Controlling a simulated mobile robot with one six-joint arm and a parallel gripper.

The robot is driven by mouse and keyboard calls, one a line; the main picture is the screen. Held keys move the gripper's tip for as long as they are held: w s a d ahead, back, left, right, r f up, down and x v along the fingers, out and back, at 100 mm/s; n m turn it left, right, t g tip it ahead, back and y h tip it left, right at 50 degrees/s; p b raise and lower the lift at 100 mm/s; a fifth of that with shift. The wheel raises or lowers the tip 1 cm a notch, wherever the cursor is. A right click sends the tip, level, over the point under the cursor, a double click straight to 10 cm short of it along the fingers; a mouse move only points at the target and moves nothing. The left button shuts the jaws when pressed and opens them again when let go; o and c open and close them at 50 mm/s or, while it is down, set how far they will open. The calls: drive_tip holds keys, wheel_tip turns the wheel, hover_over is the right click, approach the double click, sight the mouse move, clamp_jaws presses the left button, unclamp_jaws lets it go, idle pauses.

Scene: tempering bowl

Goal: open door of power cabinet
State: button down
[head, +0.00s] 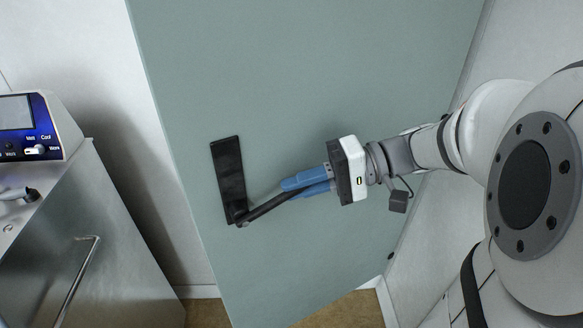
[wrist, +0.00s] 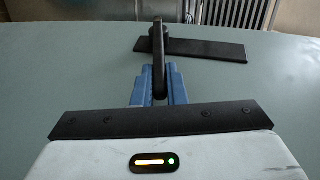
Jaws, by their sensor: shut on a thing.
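The door (head: 330,100) is a large, flat grey-green panel that fills the middle of the head view. A black handle plate (head: 229,178) is on it near its left edge, and a black lever (head: 262,208) extends from the plate's lower end. My gripper (head: 287,188) has blue fingers and is shut on the lever in front of the door. The wrist view shows the lever (wrist: 158,45) between the blue fingers, with the plate (wrist: 210,50) beyond. I cannot tell from these frames how far the door stands open. The cabinet's inside is not visible.
A metal cabinet (head: 100,235) with a bar handle (head: 76,278) stands at the left. A machine with a blue control panel (head: 35,128) sits on it. A pale wall (head: 95,45) is behind. Brown floor (head: 345,312) shows below the door.

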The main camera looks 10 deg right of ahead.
drive_tip(key=shift+s+d, duration=0.2)
drive_tip(key=shift+s, duration=0.1)
drive_tip(key=shift+s+d+n+g+b, duration=0.2)
drive_tip(key=shift+s+d+n+g, duration=0.25)
drive_tip(key=shift+s, duration=0.5)
drive_tip(key=shift+s+d+n+g+b, duration=0.25)
drive_tip(key=shift+s+d+g, duration=0.3)
drive_tip(key=shift+s+d, duration=0.3)
drive_tip(key=shift+s+a, duration=0.1)
drive_tip(key=c, duration=1.4)
unclamp_jaws()
